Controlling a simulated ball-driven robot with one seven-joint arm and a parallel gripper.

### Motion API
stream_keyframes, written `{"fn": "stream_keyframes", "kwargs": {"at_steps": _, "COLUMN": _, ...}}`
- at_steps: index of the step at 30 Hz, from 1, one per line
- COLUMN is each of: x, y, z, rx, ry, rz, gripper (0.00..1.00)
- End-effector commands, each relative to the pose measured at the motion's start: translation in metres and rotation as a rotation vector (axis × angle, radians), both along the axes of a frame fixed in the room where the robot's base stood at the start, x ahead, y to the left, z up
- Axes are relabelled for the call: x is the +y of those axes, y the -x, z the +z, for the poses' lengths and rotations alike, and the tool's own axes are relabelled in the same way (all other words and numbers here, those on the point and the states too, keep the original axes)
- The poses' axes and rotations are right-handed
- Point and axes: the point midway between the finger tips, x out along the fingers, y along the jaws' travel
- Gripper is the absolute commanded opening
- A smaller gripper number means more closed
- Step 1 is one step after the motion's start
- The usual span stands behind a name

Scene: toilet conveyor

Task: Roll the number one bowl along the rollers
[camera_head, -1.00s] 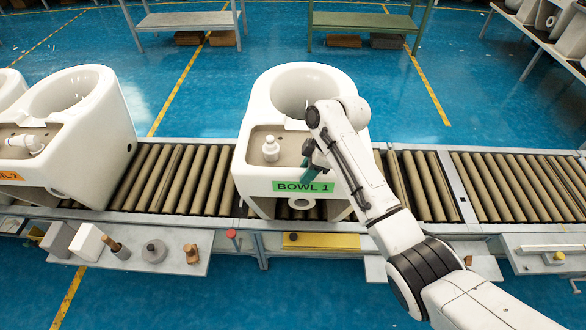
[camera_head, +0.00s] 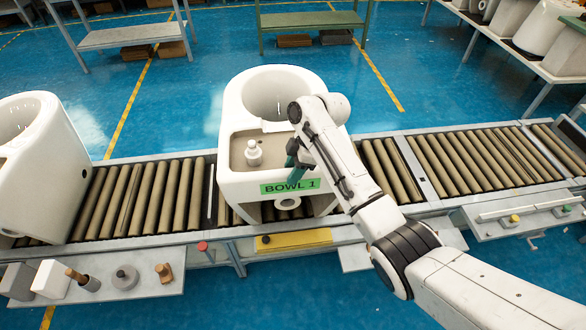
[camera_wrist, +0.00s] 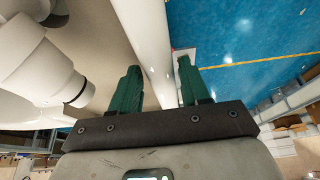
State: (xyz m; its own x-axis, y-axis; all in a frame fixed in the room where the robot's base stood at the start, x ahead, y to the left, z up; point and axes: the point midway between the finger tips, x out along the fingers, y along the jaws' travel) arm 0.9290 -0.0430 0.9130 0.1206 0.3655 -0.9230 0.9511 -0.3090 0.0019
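The number one bowl (camera_head: 236,185) is a white toilet bowl with a green "BOWL 1" label (camera_head: 290,187) on its near face. It stands upright on the rollers (camera_head: 150,200). My gripper (camera_head: 297,160) is at the right side of its rear tray. A white bottle-shaped fitting (camera_head: 253,152) stands in the bowl's tray and also shows in the wrist view (camera_wrist: 45,65).
Another white bowl (camera_head: 45,165) stands on the rollers at the left, with a clear gap between. To the right, the rollers (camera_head: 475,160) are empty beyond a grey cross plate (camera_head: 425,175).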

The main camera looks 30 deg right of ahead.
Motion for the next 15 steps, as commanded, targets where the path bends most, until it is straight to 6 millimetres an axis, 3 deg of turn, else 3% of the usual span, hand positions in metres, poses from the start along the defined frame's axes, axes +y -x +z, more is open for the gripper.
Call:
{"fn": "stream_keyframes", "kwargs": {"at_steps": 3, "x": 0.0, "y": 0.0, "z": 0.0, "rx": 0.001, "ry": 0.001, "rz": 0.0, "gripper": 0.57}}
{"fn": "stream_keyframes", "kwargs": {"at_steps": 11, "x": -0.001, "y": 0.0, "z": 0.001, "rx": 0.002, "ry": 0.001, "rz": -0.001, "gripper": 0.57}}
{"fn": "stream_keyframes", "kwargs": {"at_steps": 15, "x": -0.005, "y": 0.001, "z": 0.011, "rx": -0.001, "ry": 0.001, "rz": 0.0, "gripper": 0.57}}
